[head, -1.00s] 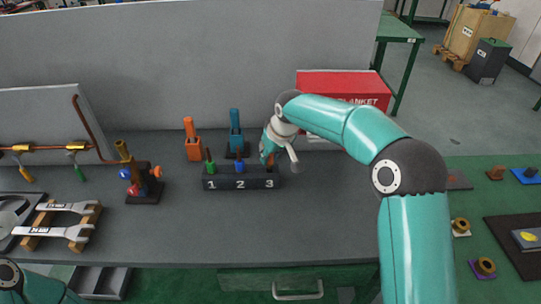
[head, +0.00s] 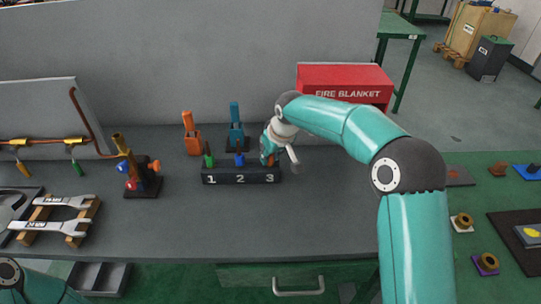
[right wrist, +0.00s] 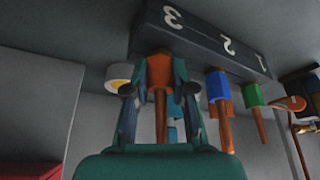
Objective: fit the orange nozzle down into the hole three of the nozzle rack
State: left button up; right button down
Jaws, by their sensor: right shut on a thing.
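The black nozzle rack (head: 225,178), marked 1, 2 and 3, stands on the dark workbench. It also shows upside down in the right wrist view (right wrist: 200,38). My right gripper (head: 268,158) is over hole three. In the right wrist view, the gripper (right wrist: 158,88) is shut on the orange nozzle (right wrist: 159,72), whose copper tube points away from the rack. The nozzle's lower end is close to hole three; I cannot tell how deep it sits. A green nozzle (head: 208,160) stands in hole one and a blue nozzle (head: 239,160) in hole two. My left gripper is out of view.
Behind the rack stand an orange tool (head: 192,140) and a blue tool (head: 236,135) in holders. A red fire blanket box (head: 345,78) is at the back right. A valve block (head: 143,180) and wrenches (head: 50,227) are left. The bench front is clear.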

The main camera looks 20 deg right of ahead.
jog(key=shift+f, duration=0.15)
jog(key=c, duration=0.9)
grip_release()
jog(key=v, duration=1.2)
jog(key=shift+f, duration=0.1)
